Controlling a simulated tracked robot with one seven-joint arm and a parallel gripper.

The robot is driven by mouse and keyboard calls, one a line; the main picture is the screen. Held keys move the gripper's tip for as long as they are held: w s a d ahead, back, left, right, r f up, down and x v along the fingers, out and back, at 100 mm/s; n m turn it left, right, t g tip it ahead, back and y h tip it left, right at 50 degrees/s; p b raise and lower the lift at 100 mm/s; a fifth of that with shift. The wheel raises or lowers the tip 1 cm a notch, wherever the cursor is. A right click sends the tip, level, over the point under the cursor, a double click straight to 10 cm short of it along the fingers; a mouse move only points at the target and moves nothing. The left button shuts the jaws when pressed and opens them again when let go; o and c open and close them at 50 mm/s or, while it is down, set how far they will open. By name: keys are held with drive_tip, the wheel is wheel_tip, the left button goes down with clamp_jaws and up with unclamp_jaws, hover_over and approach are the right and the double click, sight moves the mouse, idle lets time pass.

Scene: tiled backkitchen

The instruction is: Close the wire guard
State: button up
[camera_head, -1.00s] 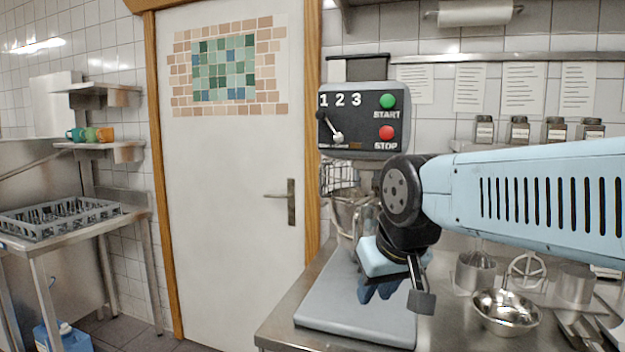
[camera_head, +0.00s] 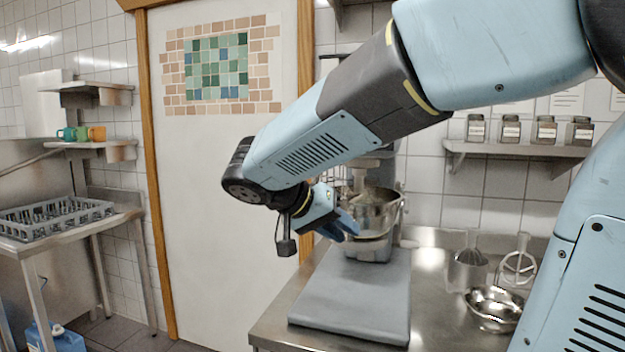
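The mixer's steel bowl (camera_head: 380,215) stands at the back of the counter, below the mixer's shaft (camera_head: 359,177). My arm covers the mixer's head and control panel.
The mixer's flat grey base (camera_head: 350,297) extends forward on the steel counter (camera_head: 430,265). A small steel bowl (camera_head: 495,308) and mixing attachments (camera_head: 468,268) are to the right. A shelf with several jars (camera_head: 510,130) is above. A white door (camera_head: 215,220) is at left.

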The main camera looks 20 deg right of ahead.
drive_tip(key=w+a+r+m+t+h, duration=0.2)
drive_tip(key=w+a+r+m+h, duration=0.15)
drive_tip(key=w+a, duration=0.3)
drive_tip(key=m+t+h, duration=0.3)
approach(313, 178)
drive_tip(key=shift+y, duration=0.25)
drive_tip(key=x, duration=1)
drive_tip(key=shift+w+d+r, duration=0.15)
clamp_jaws()
drive_tip(key=shift+d, duration=0.15)
drive_tip(key=shift+n, duration=0.25)
